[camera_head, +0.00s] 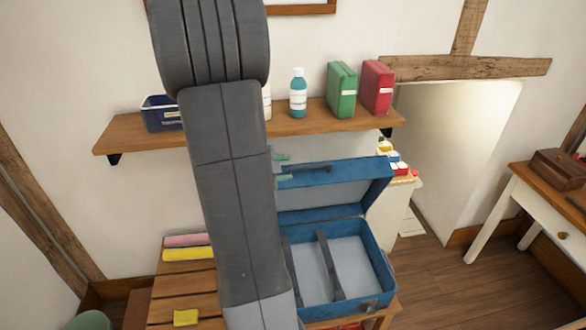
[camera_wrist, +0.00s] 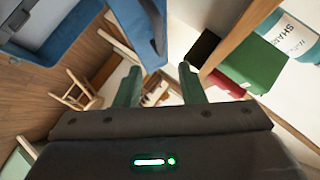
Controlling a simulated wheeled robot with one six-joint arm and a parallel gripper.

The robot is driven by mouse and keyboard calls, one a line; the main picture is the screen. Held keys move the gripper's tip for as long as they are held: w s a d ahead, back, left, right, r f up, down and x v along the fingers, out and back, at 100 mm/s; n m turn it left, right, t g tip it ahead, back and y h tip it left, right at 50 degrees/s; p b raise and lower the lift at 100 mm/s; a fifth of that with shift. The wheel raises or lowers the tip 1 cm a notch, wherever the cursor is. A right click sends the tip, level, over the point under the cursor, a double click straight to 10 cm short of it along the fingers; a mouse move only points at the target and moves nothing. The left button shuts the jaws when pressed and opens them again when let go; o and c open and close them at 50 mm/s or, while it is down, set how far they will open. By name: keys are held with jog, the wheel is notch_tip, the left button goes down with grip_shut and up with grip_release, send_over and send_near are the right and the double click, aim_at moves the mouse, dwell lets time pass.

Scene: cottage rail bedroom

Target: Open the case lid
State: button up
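The blue case (camera_head: 376,262) stands on a slatted wooden bench. Its lid (camera_head: 384,180) is raised well clear of the base, showing the grey interior with dark straps or dividers. A dark handle (camera_head: 308,169) is on the lid's upper edge. In the wrist view the lid (camera_wrist: 131,22) and handle (camera_wrist: 154,38) are at the top, just beyond the fingers. My gripper (camera_head: 281,167) is at the lid's upper left edge, mostly hidden by my arm. In the wrist view its two green fingers (camera_wrist: 161,78) are spread apart with nothing visibly held. Contact with the lid cannot be told.
A wall shelf (camera_head: 310,123) above the case carries a blue bin (camera_head: 158,114), a teal bottle (camera_head: 298,94), a green box (camera_head: 341,90) and a red box (camera_head: 377,86). Rolled cloths (camera_head: 186,247) lie on the bench's left. A white table (camera_head: 536,196) stands right, with clear floor between.

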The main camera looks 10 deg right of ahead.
jog(key=shift+s+a+r, duration=0.2)
jog(key=shift+s+a, duration=0.05)
jog(key=shift+c, duration=0.5)
jog(key=shift+f, duration=0.1)
jog(key=c, duration=0.4)
jog(key=shift+s+a+f+b, duration=0.15)
jog(key=shift+f+b, duration=0.1)
jog(key=shift+b, duration=0.5)
grip_shut()
jog(key=s+a+f+m+t+h+b, duration=0.1)
jog(key=s+a+f+m+t+b, duration=0.3)
jog(key=b, duration=1)
send_near(304, 168)
jog(key=shift+n+h, duration=0.4)
jog(key=shift+f+x, duration=0.15)
jog(key=shift+x, duration=1.3)
jog(key=shift+f+x, duration=0.15)
jog(key=shift+x, duration=1.35)
